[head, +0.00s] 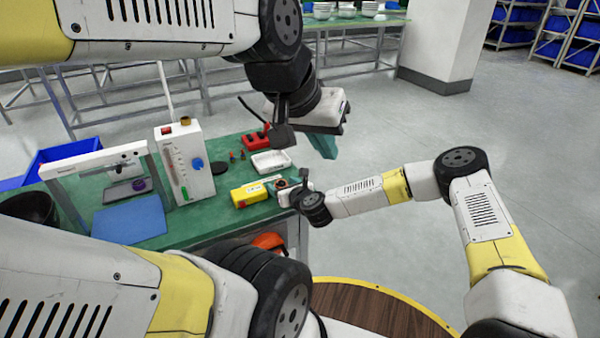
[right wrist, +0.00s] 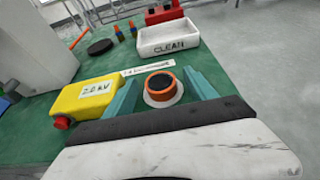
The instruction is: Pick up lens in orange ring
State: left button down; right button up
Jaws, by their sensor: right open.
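The lens in the orange ring (right wrist: 160,86) is a dark disc with an orange rim on a round white base. It shows small in the head view (head: 281,184), near the bench's front right corner. My right gripper (right wrist: 163,75) is open, with one teal finger on each side of the lens. A gap shows between the lens and each finger; whether the fingers reach down to its height is unclear. My left gripper (head: 324,146) hangs in the air beyond the bench's right edge. Its teal finger area shows, but the jaw gap is hidden.
On the green bench (head: 225,226), a yellow 2.0 kV box (right wrist: 83,97) stands left of the lens. A white CLEAN tray (right wrist: 167,41) and red holder (right wrist: 163,12) are behind. A white gauge unit (head: 186,160), blue mat (head: 130,220) and black disc (right wrist: 100,47) are further left.

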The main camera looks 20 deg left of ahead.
jog(key=c, duration=1.4)
jog(key=shift+r, duration=0.1)
